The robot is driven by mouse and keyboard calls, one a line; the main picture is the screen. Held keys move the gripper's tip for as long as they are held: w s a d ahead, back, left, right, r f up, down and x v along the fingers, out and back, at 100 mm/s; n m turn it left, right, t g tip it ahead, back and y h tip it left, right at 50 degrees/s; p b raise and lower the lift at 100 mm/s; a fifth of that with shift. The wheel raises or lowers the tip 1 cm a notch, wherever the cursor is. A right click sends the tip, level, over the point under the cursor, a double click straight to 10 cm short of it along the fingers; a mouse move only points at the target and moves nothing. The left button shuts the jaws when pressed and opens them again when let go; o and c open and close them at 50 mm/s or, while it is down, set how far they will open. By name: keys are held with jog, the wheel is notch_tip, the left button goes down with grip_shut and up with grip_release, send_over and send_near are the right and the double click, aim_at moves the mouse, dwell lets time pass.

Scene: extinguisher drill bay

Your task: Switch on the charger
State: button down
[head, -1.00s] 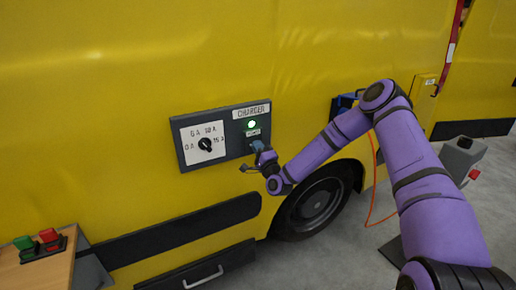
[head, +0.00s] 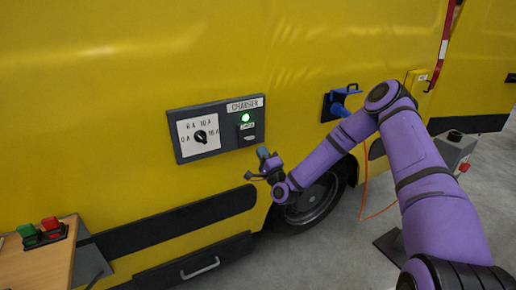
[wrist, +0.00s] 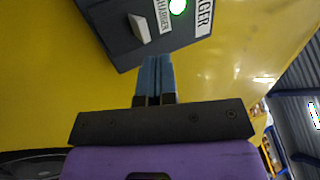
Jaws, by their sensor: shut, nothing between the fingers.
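The charger panel (head: 222,141) is a dark grey box on the yellow vehicle side, labelled CHARGER. Its green lamp (head: 245,118) is lit; it also shows in the wrist view (wrist: 178,6). Below the lamp is a small rocker switch (head: 247,132), seen as a pale tilted block in the wrist view (wrist: 138,27). At the panel's left is a white dial plate with a black rotary knob (head: 201,137). My gripper (head: 264,154) is below and right of the panel, apart from it. Its blue fingers (wrist: 155,78) are together and empty.
A blue plug or handle (head: 340,103) sits on the vehicle to the right, with an orange cable (head: 364,190) hanging below. A wooden table (head: 40,262) with a green and a red button is at lower left. A grey post stands at right.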

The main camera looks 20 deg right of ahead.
jog(key=shift+s+d+f, duration=0.1)
jog(key=shift+s+d, duration=0.05)
jog(key=shift+s, duration=0.7)
jog(key=shift+s+d+f, duration=0.15)
jog(key=shift+s+d, duration=0.05)
jog(key=shift+s, duration=0.7)
jog(key=shift+s+d+f, duration=0.1)
jog(key=shift+s+d, duration=0.05)
jog(key=shift+s, duration=0.7)
